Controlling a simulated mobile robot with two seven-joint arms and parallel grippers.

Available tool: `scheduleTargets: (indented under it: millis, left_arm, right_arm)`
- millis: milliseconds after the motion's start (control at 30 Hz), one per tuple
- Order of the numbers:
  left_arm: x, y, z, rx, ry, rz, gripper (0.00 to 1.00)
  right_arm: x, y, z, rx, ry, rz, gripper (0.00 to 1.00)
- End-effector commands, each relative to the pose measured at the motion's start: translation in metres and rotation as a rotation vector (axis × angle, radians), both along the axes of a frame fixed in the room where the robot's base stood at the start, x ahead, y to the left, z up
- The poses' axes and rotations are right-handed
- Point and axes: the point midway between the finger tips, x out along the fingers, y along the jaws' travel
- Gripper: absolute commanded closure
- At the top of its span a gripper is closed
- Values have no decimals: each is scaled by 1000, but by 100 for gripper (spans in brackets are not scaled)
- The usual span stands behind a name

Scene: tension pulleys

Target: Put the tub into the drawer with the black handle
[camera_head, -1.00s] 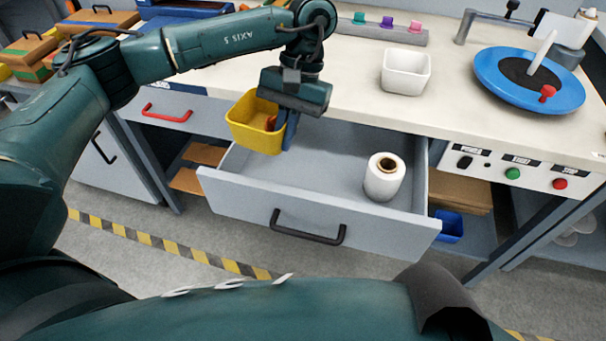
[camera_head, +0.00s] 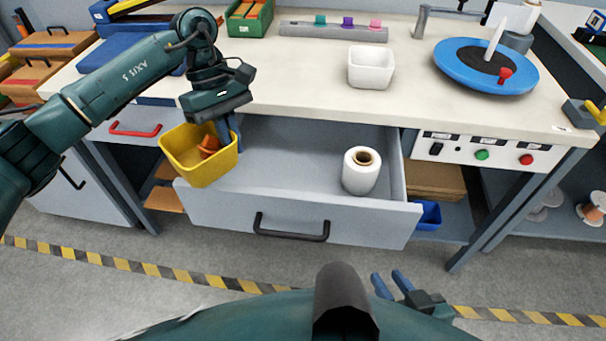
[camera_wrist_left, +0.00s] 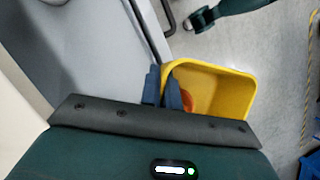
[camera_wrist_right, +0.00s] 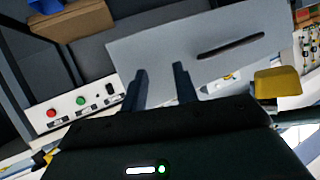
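The yellow tub (camera_head: 183,165), with an orange item (camera_head: 208,147) inside, hangs in my left gripper (camera_head: 229,130). The gripper's blue fingers are closed on the tub's wall on one side; this also shows in the left wrist view (camera_wrist_left: 163,88). In the head view, the tub overlaps the left front corner of the open drawer (camera_head: 222,208) with the black handle (camera_head: 291,228). Its exact height above the drawer is unclear. My right gripper (camera_head: 392,284) is low in front of the drawer, open and empty; its spread fingers show in the right wrist view (camera_wrist_right: 160,85).
A white roll (camera_head: 361,172) stands in the drawer's right part; the drawer's middle is clear. A white bin (camera_head: 371,68) and a blue turntable (camera_head: 455,66) stand on the worktop. A red-handled drawer (camera_head: 135,129) is at left.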

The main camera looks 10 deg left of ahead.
Motion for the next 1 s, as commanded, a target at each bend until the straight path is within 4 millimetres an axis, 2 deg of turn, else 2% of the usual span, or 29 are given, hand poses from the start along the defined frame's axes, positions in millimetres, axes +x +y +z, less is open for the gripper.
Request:
scheduleTargets:
  millis: [333, 700, 867, 967, 1000]
  left_arm:
    - [39, -2, -12, 3, 1, 837, 100]
    - [78, 7, -15, -1, -2, 1675, 100]
    - [90, 14, -20, -10, 0, 1954, 100]
    - [95, 17, -33, -17, 3, 2086, 100]
    - [97, 18, -44, -18, 3, 2133, 100]
  right_arm:
    - [-2, -5, -1, 1, -33, -12, 71]
    - [-4, -11, 0, -3, -69, -22, 71]
    - [-5, -12, -1, -3, -86, -24, 71]
    - [-5, -13, -2, -6, -108, -27, 71]
    - [-5, -14, -5, -9, -116, -28, 71]
